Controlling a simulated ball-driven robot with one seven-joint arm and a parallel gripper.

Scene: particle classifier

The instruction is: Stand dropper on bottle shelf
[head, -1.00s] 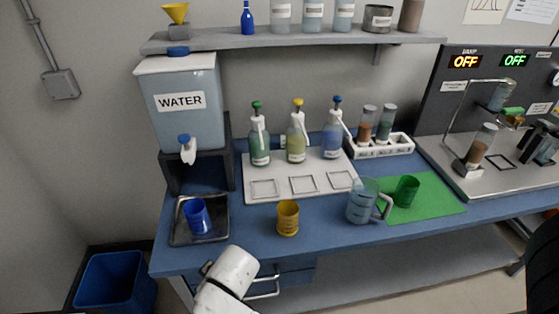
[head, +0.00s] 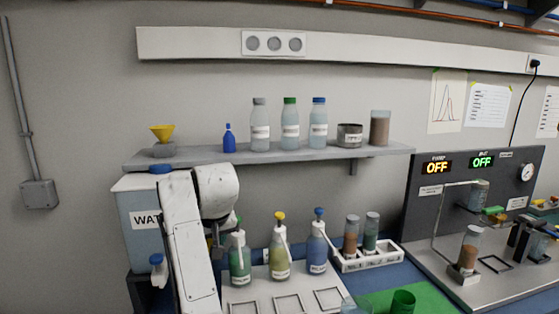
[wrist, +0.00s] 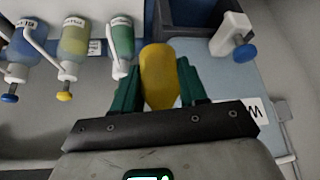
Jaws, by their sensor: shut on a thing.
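My gripper (wrist: 159,82) has its green fingers shut on a rounded yellow thing, which I take for the dropper (wrist: 159,70), in the wrist view. In the head view my arm covers most of the gripper, in front of the pump bottles near the water tank, and the dropper cannot be made out. The bottle shelf (head: 200,156) is on the wall, above and beyond the gripper. On it are a yellow funnel (head: 162,132), a small blue dropper bottle (head: 229,140), several capped bottles, a metal tin (head: 349,136) and a brown jar (head: 380,128).
Green (head: 239,262), yellow (head: 280,262) and blue (head: 317,252) pump bottles stand below the shelf. The water tank (head: 135,200) is at the left, partly behind my arm. Bare shelf shows between the funnel and the small blue bottle, and left of the capped bottles.

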